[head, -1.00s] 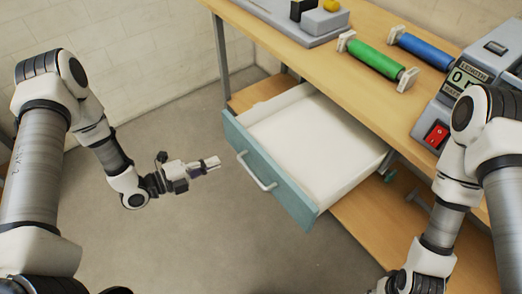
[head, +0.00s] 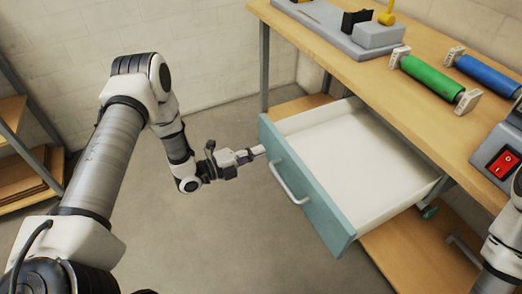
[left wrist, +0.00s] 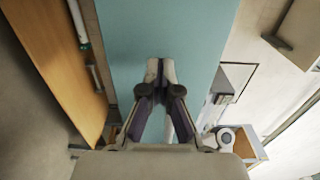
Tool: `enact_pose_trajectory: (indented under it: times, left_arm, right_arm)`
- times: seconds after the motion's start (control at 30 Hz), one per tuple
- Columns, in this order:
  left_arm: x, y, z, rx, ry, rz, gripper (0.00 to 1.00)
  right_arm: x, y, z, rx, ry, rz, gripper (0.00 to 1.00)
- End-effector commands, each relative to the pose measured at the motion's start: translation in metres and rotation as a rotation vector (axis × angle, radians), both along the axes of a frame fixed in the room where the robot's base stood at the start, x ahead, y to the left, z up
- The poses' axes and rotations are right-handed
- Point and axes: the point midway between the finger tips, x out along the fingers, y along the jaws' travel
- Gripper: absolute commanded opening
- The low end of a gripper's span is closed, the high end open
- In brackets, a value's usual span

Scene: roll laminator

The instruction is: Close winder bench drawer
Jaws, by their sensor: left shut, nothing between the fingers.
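The winder bench drawer is pulled out, its white tray empty and its teal front (head: 312,197) facing me, with a pale bar handle (head: 288,181). The teal front also fills the middle of the left wrist view (left wrist: 200,30). My left gripper (head: 260,151) is shut and empty, its tips at the left end of the drawer front, left of and above the handle in the head view. In the left wrist view the closed fingertips (left wrist: 160,66) point at the teal panel; I cannot tell whether they touch it. My right gripper is out of view.
The wooden bench top (head: 345,75) carries a green roller (head: 432,78), a blue roller (head: 488,75) and a grey machine with a red switch (head: 502,163). A lower shelf (head: 415,250) lies under the drawer. Floor left of the drawer is clear. Shelving (head: 25,150) stands far left.

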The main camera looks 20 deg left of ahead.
Motion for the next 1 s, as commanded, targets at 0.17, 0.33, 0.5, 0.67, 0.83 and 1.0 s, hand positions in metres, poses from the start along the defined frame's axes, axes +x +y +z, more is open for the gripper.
enact_pose_trajectory:
  times: [0.17, 0.33, 0.5, 0.67, 0.83, 1.0]
  left_arm:
    - [0.012, -0.009, 0.000, 0.000, 0.000, 0.000, 0.00]
    - [0.012, -0.009, 0.000, -0.001, 0.001, 0.001, 0.00]
    - [0.012, -0.009, 0.000, 0.000, 0.000, 0.001, 0.00]
    - [0.018, -0.014, -0.002, 0.001, -0.001, -0.001, 0.00]
    - [0.037, -0.029, -0.004, 0.002, -0.004, -0.003, 0.00]
    - [0.071, -0.057, -0.007, 0.003, -0.005, -0.005, 0.00]
  right_arm:
    - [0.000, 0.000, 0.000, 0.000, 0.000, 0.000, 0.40]
    - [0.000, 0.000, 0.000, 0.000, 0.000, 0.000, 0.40]
    - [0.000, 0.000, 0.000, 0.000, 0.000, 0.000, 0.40]
    - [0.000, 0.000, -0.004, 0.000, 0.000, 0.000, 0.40]
    - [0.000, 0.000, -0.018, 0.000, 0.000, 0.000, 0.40]
    - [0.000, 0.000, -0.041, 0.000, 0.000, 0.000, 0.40]
